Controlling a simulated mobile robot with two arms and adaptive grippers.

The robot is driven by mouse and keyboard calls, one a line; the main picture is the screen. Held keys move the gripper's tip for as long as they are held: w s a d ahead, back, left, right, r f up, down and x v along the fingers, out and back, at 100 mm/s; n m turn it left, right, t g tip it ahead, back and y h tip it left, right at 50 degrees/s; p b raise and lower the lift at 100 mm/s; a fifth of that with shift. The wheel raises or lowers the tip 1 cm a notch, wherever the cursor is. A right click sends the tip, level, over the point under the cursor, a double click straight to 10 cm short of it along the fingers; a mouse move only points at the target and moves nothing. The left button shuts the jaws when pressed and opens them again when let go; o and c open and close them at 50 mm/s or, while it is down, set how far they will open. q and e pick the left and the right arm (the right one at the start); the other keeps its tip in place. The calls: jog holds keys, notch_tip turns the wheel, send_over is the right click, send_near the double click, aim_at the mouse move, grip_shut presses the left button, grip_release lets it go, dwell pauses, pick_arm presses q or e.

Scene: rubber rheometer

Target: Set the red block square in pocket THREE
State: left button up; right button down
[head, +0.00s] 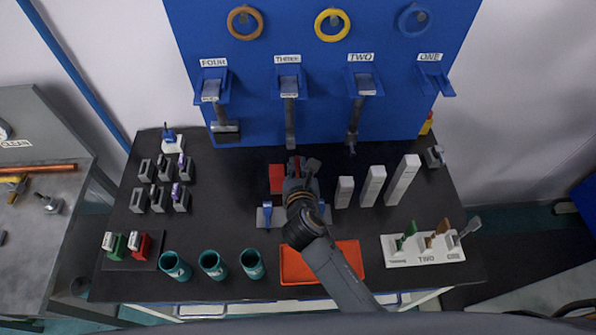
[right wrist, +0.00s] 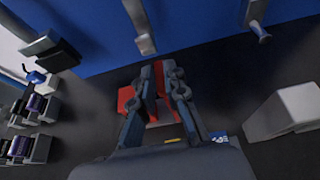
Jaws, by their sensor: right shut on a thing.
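The red block (head: 276,178) is on the dark bench top, or close above it, just left of my right gripper (head: 302,166); I cannot tell which. In the right wrist view, red shows beside and between the fingers (right wrist: 162,78), and the red block (right wrist: 125,98) is partly hidden by them. My right gripper is shut on the red block. A sign reading THREE (head: 288,59) is on the blue board above a hanging tool (head: 290,110). I cannot make out a pocket marked THREE. My left gripper is not in view.
An orange-red tray (head: 290,268) lies at the front under my right arm. White blocks (head: 372,186) stand to the right, above a white labelled rack (head: 400,258). Teal cups (head: 212,265) stand front left, and grey holders (head: 138,200) back left. A blue-topped piece (head: 267,213) sits near the gripper.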

jog(key=shift+r, duration=0.1)
jog(key=c, duration=1.4)
grip_release()
